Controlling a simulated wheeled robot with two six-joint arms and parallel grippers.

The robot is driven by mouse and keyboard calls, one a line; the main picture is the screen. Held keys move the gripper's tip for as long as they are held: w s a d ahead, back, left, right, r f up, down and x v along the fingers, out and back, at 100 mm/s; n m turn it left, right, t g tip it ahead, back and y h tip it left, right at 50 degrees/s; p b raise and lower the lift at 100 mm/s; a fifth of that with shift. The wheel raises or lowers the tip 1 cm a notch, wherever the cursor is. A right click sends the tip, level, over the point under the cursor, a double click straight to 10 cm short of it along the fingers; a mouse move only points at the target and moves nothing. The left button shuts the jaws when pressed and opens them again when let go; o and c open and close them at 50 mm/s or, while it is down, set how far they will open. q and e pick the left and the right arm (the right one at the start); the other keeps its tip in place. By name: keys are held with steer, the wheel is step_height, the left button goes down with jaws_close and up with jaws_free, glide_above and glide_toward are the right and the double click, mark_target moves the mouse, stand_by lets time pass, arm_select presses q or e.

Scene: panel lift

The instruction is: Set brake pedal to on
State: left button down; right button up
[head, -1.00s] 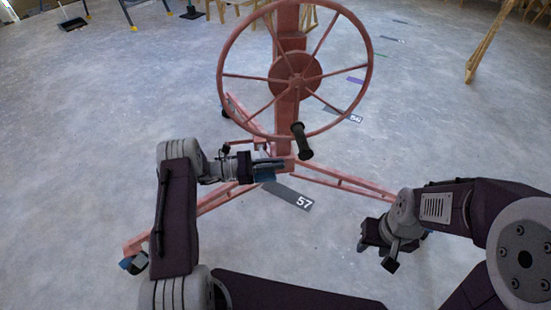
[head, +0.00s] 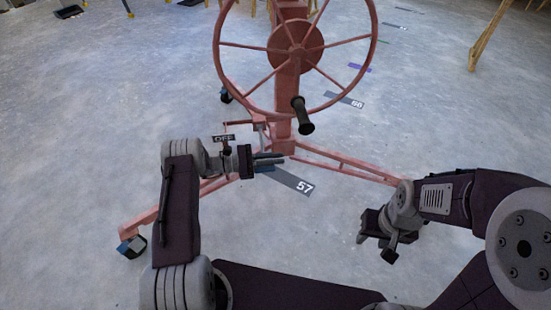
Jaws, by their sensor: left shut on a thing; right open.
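The pink panel lift has a large handwheel (head: 296,48) and a dark crank grip (head: 302,115). A small "OFF" label (head: 223,138) shows at the left of the column's foot. A blue piece (head: 265,169), which appears to be the brake pedal, lies at the foot of the column, partly covered by my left gripper. My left gripper (head: 268,158) points right and is shut at this piece; the exact contact is hidden. My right gripper (head: 376,238) is open and empty, below the lift's right leg.
The lift's left leg ends in a caster (head: 132,245), and its right leg (head: 345,170) runs towards my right arm. A grey floor marker "57" (head: 290,182) lies beside the column. A wooden post (head: 487,35) stands far right. Open floor surrounds the lift.

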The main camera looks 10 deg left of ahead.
arm_select(q)
steer(key=shift+s+f, duration=0.1)
steer(key=shift+f, duration=0.1)
steer(key=c, duration=1.5)
jaws_free()
steer(key=shift+r, duration=0.1)
steer(key=p+v, duration=0.3)
steer(key=v, duration=0.6)
steer(key=shift+a, duration=0.1)
